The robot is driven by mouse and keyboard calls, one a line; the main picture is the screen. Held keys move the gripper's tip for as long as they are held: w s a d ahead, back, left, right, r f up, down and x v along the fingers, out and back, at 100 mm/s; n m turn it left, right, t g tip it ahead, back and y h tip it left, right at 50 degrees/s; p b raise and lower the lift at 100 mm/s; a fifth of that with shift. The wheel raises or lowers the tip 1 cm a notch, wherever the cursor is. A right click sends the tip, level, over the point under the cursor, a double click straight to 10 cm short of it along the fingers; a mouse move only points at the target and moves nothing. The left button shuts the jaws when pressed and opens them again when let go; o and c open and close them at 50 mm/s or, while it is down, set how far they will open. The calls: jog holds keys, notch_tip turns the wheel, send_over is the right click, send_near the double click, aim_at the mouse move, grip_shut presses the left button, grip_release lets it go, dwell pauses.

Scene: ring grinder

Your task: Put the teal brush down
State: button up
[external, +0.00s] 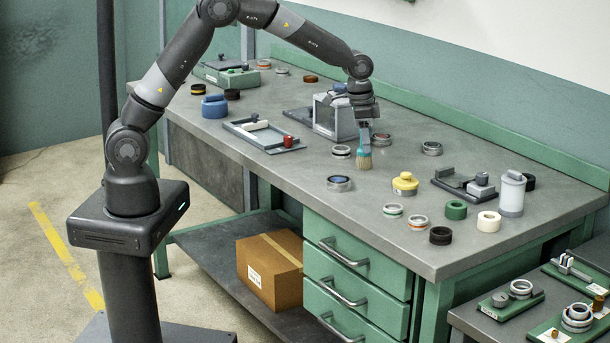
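My gripper (363,120) points down over the middle of the workbench, and its fingers are closed around the upper part of the teal brush. The teal brush (363,142) hangs upright below it, with tan bristles at the bottom. The bristle end is close to the grey bench top (300,170). I cannot tell from this view whether it touches.
Rings lie near the brush, one left (341,151) and one right (381,139). A clear-sided box (334,118) stands behind left. A yellow-topped item (405,183), a white canister (511,194) and several rings crowd the right.

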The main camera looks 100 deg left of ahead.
aim_at(359, 150)
jog(key=r, duration=0.4)
jog(key=s+r, duration=0.1)
jog(key=r, duration=0.7)
jog(key=shift+s+d, duration=0.15)
jog(key=shift+s, duration=0.05)
jog(key=s+d+r+m+t, duration=0.1)
jog(key=s+d+r, duration=0.3)
jog(key=s+d, duration=0.35)
jog(key=s+d+r+t, duration=0.1)
jog(key=s+d+r, duration=0.45)
jog(key=d, duration=0.25)
jog(key=s+d+f, duration=0.1)
jog(key=s+d, duration=0.2)
jog(key=s, duration=0.3)
jog(key=s+d+f+t, duration=0.1)
jog(key=s+d+f, duration=0.1)
jog(key=s, duration=0.5)
jog(key=s+d+f+m+t, duration=0.1)
jog(key=s+d+f, duration=0.1)
jog(key=s+d, duration=0.2)
jog(key=shift+s+d+f, duration=0.25)
jog(key=shift+s, duration=0.9)
dwell(2.2)
